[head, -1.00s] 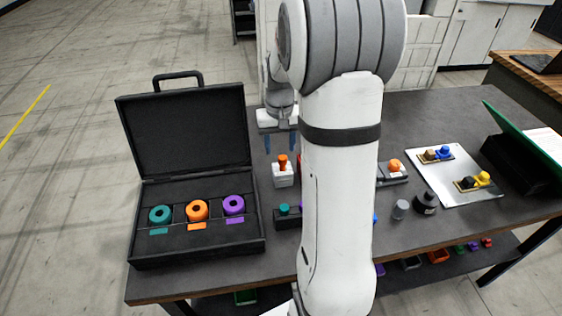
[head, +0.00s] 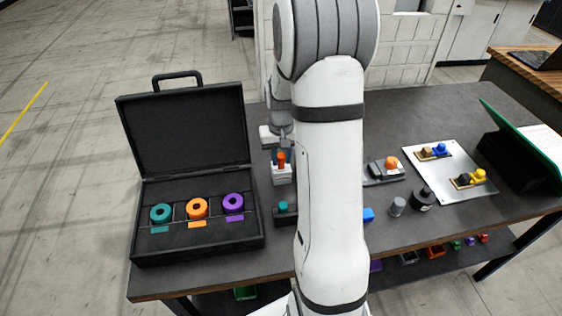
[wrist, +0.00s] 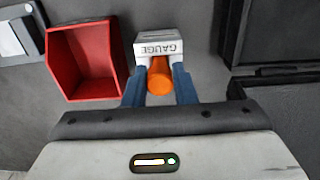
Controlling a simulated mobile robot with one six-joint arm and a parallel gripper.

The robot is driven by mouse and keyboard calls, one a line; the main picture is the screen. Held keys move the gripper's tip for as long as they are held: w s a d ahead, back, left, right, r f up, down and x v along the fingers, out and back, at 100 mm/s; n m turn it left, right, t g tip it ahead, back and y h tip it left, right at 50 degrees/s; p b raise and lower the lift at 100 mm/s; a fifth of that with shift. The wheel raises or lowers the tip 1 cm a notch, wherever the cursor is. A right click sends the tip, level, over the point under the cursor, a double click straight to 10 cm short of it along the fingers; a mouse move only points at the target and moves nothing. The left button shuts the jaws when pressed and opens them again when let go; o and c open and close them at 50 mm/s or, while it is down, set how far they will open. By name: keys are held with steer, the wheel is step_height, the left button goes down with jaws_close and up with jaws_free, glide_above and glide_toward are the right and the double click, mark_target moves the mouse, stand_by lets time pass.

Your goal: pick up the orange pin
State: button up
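My gripper (wrist: 159,82) is open, with one blue finger on each side of the pin and a small gap on both sides. In the head view my gripper (head: 283,155) is at the pin's height, just above the block.
A red bin (wrist: 85,62) stands close to the left finger in the wrist view. An open black case (head: 190,248) with teal, orange and purple rings is at the left. A dark block with a teal pin (head: 283,206) is in front. My arm hides the table's middle.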

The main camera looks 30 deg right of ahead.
jaws_close()
